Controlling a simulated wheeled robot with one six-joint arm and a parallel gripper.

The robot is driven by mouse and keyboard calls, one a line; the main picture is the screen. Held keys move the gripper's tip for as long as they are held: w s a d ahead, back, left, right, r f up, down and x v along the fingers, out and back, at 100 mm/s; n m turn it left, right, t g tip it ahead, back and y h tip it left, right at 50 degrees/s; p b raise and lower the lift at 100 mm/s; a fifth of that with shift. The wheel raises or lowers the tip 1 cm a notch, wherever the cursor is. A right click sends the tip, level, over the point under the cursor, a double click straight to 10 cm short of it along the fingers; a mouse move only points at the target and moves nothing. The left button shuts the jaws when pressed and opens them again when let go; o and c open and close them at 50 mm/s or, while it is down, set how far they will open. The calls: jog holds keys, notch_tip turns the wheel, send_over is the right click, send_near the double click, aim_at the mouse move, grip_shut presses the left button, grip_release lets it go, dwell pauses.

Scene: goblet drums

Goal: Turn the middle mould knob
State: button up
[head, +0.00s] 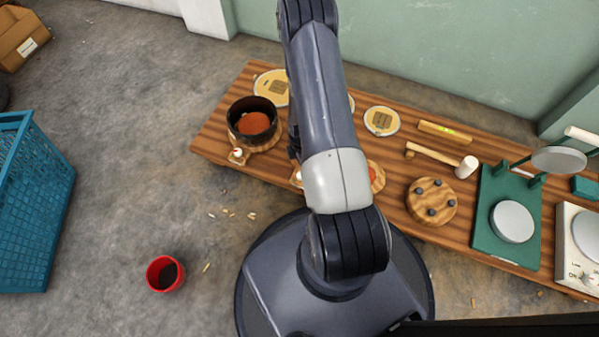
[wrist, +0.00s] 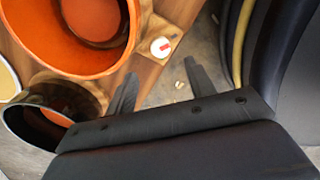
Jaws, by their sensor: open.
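In the head view three moulds stand in a row on the wooden bench (head: 215,133). The left one is a dark pot (head: 253,118) with an orange inside and a white knob (head: 237,154) at its front. The middle mould is mostly hidden by my arm; a white knob (head: 298,175) shows at the arm's left edge. The right mould (head: 376,177) shows only partly. In the wrist view a round white knob (wrist: 162,47) with a red mark sits on a wooden block beside an orange-lined pot (wrist: 108,62). My gripper (wrist: 160,73) is open and empty, its fingertips just short of this knob.
A second dark-rimmed pot (wrist: 50,112) is close left of my gripper. Right on the bench are a mallet (head: 466,167), a round wooden board (head: 432,202) and a green press (head: 490,235). A red cup (head: 165,273) and a blue crate (head: 35,200) stand on the floor.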

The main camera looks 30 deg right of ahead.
notch_tip(320, 180, down, 9)
jog(key=b, duration=0.2)
jog(key=shift+b, duration=0.3)
jog(key=shift+c, duration=0.3)
jog(key=c, duration=0.9)
